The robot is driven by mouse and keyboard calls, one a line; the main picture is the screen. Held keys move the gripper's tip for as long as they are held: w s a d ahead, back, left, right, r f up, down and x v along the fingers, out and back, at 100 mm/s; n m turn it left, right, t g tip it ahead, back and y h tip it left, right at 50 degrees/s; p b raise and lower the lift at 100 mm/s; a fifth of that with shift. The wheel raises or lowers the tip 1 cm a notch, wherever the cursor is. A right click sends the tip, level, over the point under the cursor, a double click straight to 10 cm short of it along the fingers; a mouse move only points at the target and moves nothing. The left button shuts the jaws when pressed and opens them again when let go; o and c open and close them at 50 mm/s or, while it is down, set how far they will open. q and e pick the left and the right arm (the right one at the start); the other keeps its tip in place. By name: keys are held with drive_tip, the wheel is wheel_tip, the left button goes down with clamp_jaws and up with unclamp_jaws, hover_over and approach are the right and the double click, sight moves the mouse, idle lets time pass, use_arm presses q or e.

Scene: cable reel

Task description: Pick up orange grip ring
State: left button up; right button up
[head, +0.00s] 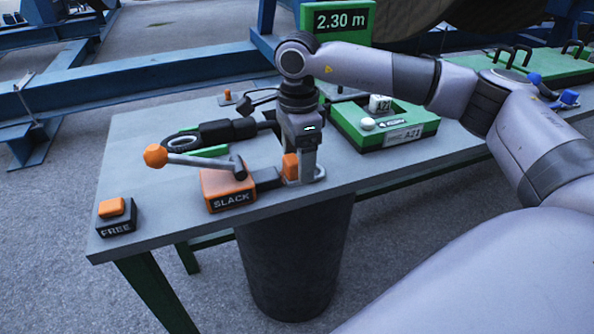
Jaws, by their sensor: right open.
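My right gripper (303,172) points down over the table, with its fingertips close to the tabletop. It is open. A small orange piece (290,166) shows at the fingers, on their left side in the picture. It looks like a short upright block, and I cannot tell whether it is the grip ring or whether the fingers touch it. Part of it is hidden by the gripper. No other clear orange ring shows. My left gripper is not in view.
The orange SLACK box (226,190) with its orange-knobbed lever (156,156) stands just left. The FREE button box (115,216) is at the front left corner. A green tray (360,138) lies behind right. A dark drum (290,262) stands below the table edge.

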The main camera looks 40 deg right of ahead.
drive_tip(key=shift+f, duration=0.85)
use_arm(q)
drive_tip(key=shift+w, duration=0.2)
use_arm(e)
drive_tip(key=c, duration=1.3)
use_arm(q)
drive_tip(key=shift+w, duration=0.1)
use_arm(e)
drive_tip(key=shift+r, duration=0.1)
use_arm(q)
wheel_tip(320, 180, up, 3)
drive_tip(key=p, duration=0.3)
use_arm(e)
wheel_tip(320, 180, up, 20)
drive_tip(key=shift+f, duration=0.1)
